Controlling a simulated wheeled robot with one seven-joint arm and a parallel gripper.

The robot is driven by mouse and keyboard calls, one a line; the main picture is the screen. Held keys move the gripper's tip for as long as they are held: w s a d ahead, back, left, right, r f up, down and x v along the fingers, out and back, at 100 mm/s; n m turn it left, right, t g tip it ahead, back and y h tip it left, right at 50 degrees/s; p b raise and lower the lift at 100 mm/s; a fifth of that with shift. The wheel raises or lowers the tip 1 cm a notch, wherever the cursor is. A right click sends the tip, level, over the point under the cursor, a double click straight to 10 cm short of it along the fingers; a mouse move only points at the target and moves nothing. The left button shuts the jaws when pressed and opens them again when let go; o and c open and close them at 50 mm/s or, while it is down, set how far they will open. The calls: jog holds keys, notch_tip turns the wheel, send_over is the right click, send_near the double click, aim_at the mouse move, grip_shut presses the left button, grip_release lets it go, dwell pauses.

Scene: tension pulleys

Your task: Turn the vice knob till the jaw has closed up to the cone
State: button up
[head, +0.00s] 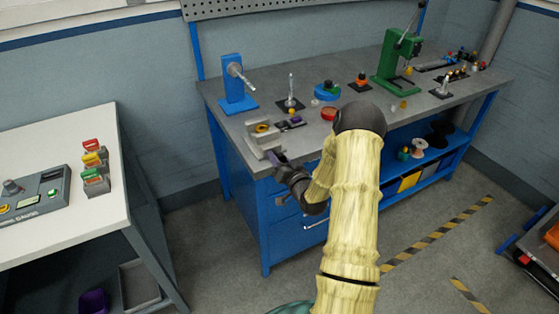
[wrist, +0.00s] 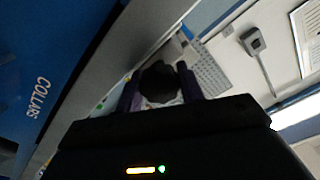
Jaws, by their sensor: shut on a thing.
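The grey vice (head: 255,146) stands at the front left corner of the workbench in the head view. A small yellow piece (head: 262,128), which looks like the cone, sits in it. The gap between jaw and cone is too small to judge. My gripper (head: 278,158) is at the vice's front side, by the bench edge. In the wrist view, the dark round vice knob (wrist: 159,80) lies between the two dark purple fingers of my gripper (wrist: 161,92), which are shut on it. In the head view the knob is hidden by my gripper.
The blue workbench (head: 228,118) carries a blue stand (head: 235,85), a grey post (head: 291,95) and a green press (head: 396,65) behind and right of the vice. A white table (head: 65,135) stands left, with open floor between.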

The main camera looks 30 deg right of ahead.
dwell(0.3)
jog(key=o, duration=1)
